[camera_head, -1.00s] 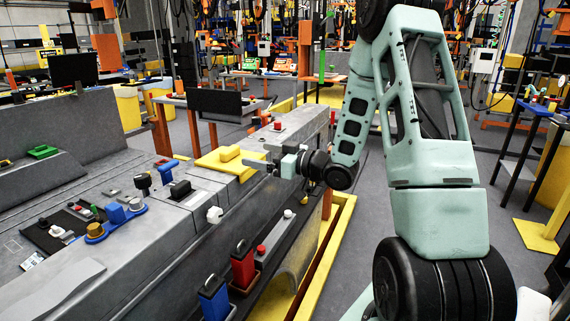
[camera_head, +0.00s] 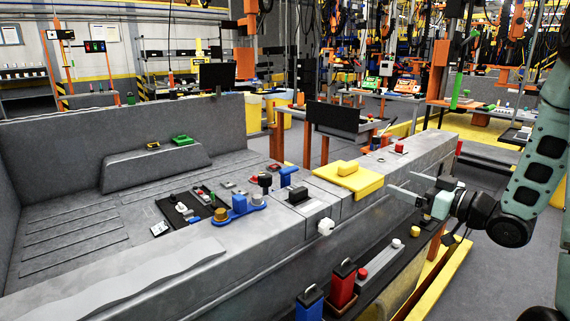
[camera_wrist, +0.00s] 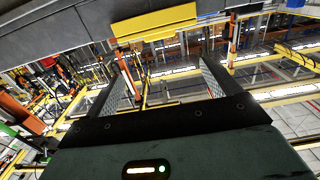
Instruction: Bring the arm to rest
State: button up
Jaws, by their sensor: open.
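My gripper (camera_head: 409,190) is at the right in the head view, beside the long grey bed carrier (camera_head: 110,285). Its two fingers are apart with nothing between them. It is just right of the yellow block (camera_head: 350,179) on the carrier's top edge, and I cannot tell whether it touches the carrier. My arm reaches in from the right edge, largely cut off by the frame. In the wrist view, both fingers (camera_wrist: 166,80) show spread and empty, with the yellow block (camera_wrist: 155,24) beyond them at the top.
Red (camera_head: 342,284) and blue (camera_head: 309,304) holders stand on the carrier's side ledge. Knobs, a black panel (camera_head: 178,213) and a green piece (camera_head: 182,140) lie on top. A table with a dark screen (camera_head: 333,117) stands behind. Grey floor (camera_head: 500,265) is open at lower right.

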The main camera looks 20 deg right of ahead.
jog(key=a+f+m+g+h, duration=0.3)
jog(key=a+f+g+h, duration=0.35)
jog(key=g, duration=0.25)
jog(key=s+a+r+n+g, duration=0.1)
jog(key=s+a+n+g, duration=0.2)
jog(key=s+a, duration=0.8)
jog(key=s+a+r+n+g, duration=0.1)
jog(key=s+a+n+g, duration=0.2)
jog(key=s+a, duration=0.9)
jog(key=a+g+y, duration=0.1)
jog(key=a+g, duration=0.1)
jog(key=a, duration=0.3)
jog(key=shift+a+r+n+p, duration=0.15)
jog(key=shift+r+n+p, duration=0.15)
jog(key=shift+r+p, duration=0.1)
